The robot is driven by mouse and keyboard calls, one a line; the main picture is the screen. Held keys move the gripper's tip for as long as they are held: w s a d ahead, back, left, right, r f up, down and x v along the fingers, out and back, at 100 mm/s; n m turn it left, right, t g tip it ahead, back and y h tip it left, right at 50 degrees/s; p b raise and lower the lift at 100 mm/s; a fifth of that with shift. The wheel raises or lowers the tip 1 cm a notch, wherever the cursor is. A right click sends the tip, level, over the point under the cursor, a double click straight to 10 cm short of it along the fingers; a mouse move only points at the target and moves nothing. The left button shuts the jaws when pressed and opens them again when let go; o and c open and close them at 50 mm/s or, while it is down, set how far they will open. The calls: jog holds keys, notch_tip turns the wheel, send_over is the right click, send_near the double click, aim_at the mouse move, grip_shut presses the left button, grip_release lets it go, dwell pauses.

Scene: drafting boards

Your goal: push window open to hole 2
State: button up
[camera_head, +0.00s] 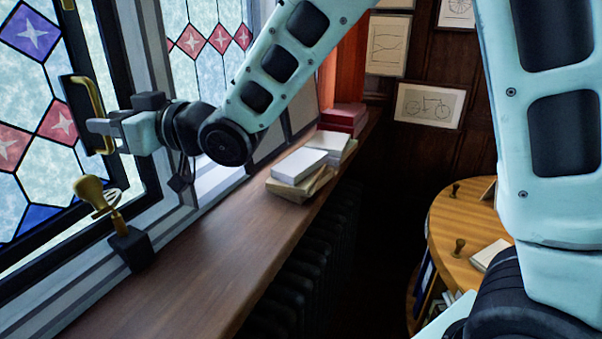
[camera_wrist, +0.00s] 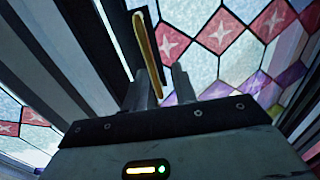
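The stained-glass window (camera_head: 38,125) has a black frame and fills the left of the head view; its coloured panes also show in the wrist view (camera_wrist: 225,65). A brass handle (camera_head: 88,95) stands on a black plate on the frame. My gripper (camera_head: 97,130) is at the handle's lower part. In the wrist view its two fingers (camera_wrist: 160,88) are apart, with the brass handle (camera_wrist: 147,50) between them, nearer the left finger. A brass stay with a rounded knob (camera_head: 90,190) sits by a black block (camera_head: 130,248) on the sill. Its holes cannot be made out.
The wooden sill (camera_head: 190,265) is clear in front. Stacked books (camera_head: 300,165) and a red box (camera_head: 342,118) lie farther along it. A second stained-glass window (camera_head: 205,55) is behind my arm. A round wooden table (camera_head: 455,215) stands at the right.

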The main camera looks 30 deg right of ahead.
jog(key=b+v, duration=0.7)
jog(key=v, duration=1.1)
jog(key=w+d+f+m+g+h, duration=0.1)
jog(key=w+d+f+m+h, duration=0.1)
jog(key=d+f+h, duration=0.3)
jog(key=w+d+f+m+h, duration=0.3)
jog(key=d+f+m+h, duration=0.1)
jog(key=d+f, duration=0.3)
jog(key=shift+d+f+g+h, duration=0.35)
jog(key=shift+f+h, duration=0.25)
jog(key=shift+f, duration=0.6)
grip_shut()
